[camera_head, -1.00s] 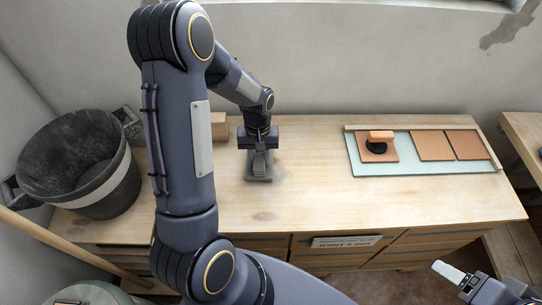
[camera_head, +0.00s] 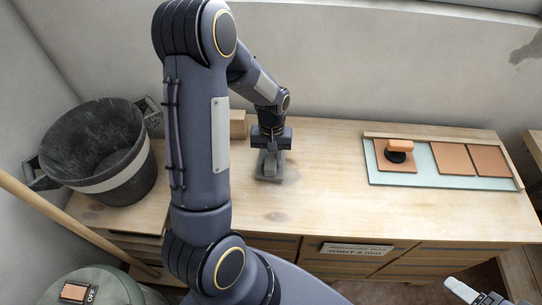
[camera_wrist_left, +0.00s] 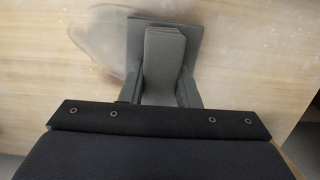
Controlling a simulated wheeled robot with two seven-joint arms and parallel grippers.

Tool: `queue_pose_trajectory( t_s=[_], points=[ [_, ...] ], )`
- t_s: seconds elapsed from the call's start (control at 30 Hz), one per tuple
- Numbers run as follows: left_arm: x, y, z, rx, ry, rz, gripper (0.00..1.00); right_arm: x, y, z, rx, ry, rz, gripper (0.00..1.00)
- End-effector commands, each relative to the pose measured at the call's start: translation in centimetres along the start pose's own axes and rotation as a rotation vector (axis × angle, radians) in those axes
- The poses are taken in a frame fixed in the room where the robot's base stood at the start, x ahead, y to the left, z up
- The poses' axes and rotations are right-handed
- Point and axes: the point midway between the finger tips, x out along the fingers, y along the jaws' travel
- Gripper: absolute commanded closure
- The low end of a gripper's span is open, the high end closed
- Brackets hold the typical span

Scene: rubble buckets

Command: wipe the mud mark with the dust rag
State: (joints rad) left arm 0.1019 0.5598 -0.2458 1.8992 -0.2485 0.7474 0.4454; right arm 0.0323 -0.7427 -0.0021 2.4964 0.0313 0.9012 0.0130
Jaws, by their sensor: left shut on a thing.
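My left gripper (camera_head: 269,158) is shut on the grey dust rag (camera_head: 270,177), and the rag appears to rest flat on the wooden workbench top. In the left wrist view the rag (camera_wrist_left: 164,55) is a grey pad with a lighter raised ridge between the dark fingers. The mud mark (camera_wrist_left: 97,38) shows there as a faint, blurred brownish smear beside the rag's left edge; part of it may lie under the rag. My right gripper (camera_head: 465,292) is partly in view at the lower right, away from the bench.
A black bucket (camera_head: 108,183) with a pale band stands on the left. A wooden block (camera_head: 238,123) lies behind my left arm. A pale green board (camera_head: 412,178) with brown tiles and an orange-handled tool is on the right. Bare bench lies between rag and board.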

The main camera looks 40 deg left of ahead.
Motion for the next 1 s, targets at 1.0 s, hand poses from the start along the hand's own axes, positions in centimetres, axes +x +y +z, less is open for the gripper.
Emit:
queue_pose_trajectory(
  t_s=[1.0],
  points=[
    [1.2, 1.4, -0.2, 0.004, 0.000, 0.000, 0.97, 0.8, 0.4, 0.4, 0.000, 0.000, 0.000, 0.29]
  ],
)
